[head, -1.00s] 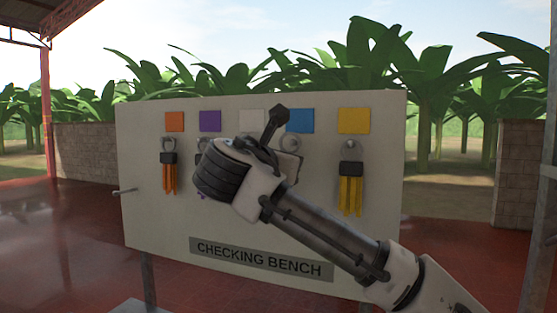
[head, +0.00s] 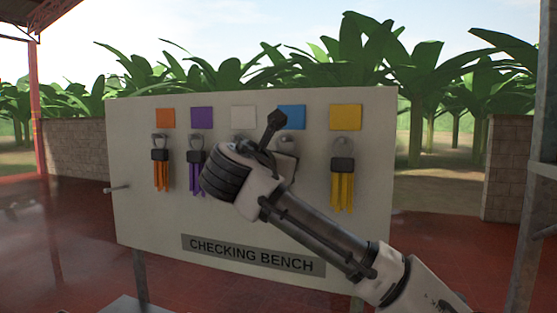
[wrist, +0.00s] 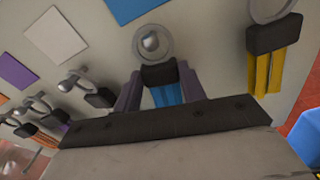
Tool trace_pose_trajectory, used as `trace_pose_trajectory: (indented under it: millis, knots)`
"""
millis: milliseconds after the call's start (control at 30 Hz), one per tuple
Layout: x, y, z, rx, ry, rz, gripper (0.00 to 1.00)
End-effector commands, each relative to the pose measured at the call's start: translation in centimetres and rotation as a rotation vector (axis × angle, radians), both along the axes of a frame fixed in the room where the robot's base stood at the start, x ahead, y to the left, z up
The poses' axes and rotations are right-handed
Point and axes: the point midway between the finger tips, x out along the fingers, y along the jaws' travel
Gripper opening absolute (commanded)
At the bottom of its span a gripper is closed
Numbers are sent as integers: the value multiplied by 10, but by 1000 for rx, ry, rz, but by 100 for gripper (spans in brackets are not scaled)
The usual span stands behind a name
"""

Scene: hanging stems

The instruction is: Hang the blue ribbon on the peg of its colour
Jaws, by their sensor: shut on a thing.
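The blue ribbon (wrist: 167,95) hangs from a dark clip with a grey ring (wrist: 137,36) in the wrist view. My gripper (wrist: 160,77) is shut on it, one finger on each side at the clip. The peg (wrist: 151,42) below the blue square (wrist: 133,8) shows its rounded end inside the ring's outline. I cannot tell whether the ring is around the peg or just in front of it.
The board (head: 300,225) carries orange, purple, white, blue and yellow squares. Yellow (head: 342,190), purple (head: 195,178) and orange (head: 160,175) ribbons hang on it. In the wrist view, the yellow ribbon (wrist: 268,70) is close right and another clip (wrist: 100,97) is close left.

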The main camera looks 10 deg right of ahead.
Motion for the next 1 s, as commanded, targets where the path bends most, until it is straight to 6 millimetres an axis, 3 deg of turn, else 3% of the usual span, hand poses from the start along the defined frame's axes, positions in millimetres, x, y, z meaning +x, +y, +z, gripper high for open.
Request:
trace_pose_trajectory:
  millis: [300, 333, 533, 833, 1000]
  knots:
    - [0, 0, 0, 0, 0, 0, 19]
    - [0, 0, 0, 0, 0, 0, 42]
    - [0, 0, 0, 0, 0, 0, 66]
    - [-2, 1, 0, 0, 0, 0, 66]
    - [-17, 12, -1, -1, -2, 2, 66]
